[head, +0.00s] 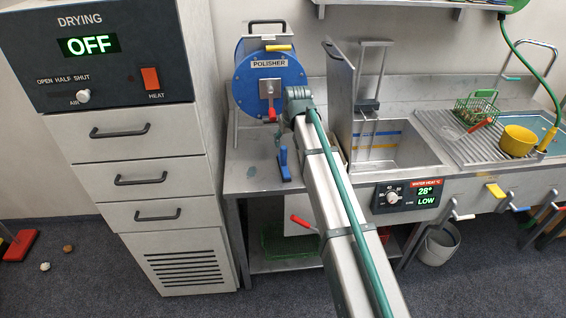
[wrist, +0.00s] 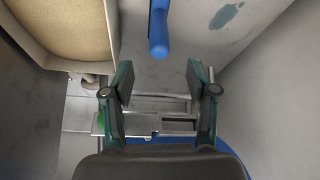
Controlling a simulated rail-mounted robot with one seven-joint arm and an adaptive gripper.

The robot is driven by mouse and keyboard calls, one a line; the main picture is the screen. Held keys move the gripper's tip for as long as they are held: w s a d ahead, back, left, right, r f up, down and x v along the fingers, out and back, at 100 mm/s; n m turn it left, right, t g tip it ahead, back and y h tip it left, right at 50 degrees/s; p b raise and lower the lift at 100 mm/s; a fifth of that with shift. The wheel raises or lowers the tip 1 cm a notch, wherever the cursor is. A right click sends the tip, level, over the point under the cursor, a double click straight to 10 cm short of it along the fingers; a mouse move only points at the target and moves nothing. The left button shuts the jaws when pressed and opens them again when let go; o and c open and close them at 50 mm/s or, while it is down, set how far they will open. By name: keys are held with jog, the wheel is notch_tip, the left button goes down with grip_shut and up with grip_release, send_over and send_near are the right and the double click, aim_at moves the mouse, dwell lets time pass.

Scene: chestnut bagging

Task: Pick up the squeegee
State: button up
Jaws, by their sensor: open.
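The squeegee (head: 284,167) shows in the head view as a blue tool on the left part of the steel bench, below the polisher. In the wrist view a blue handle (wrist: 158,40), seemingly the squeegee's, enters from the top edge. My gripper (wrist: 160,78) is open and empty, its two dark green fingers spread apart. The handle's rounded end lies just beyond the fingertips, roughly centred between them and apart from both. In the head view my arm reaches over the bench toward the polisher, and the fingers cannot be made out there.
The blue polisher drum (head: 255,85) stands behind the squeegee. The sink (head: 395,150) is right of my arm, and the drying cabinet (head: 125,130) stands at the left. A beige box with a sandy-brown inside (wrist: 65,35) is near the left finger.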

aim_at(284, 148)
jog(key=shift+p+x, duration=1.6)
jog(key=shift+x, duration=2.75)
jog(key=shift+w, duration=0.1)
grip_shut()
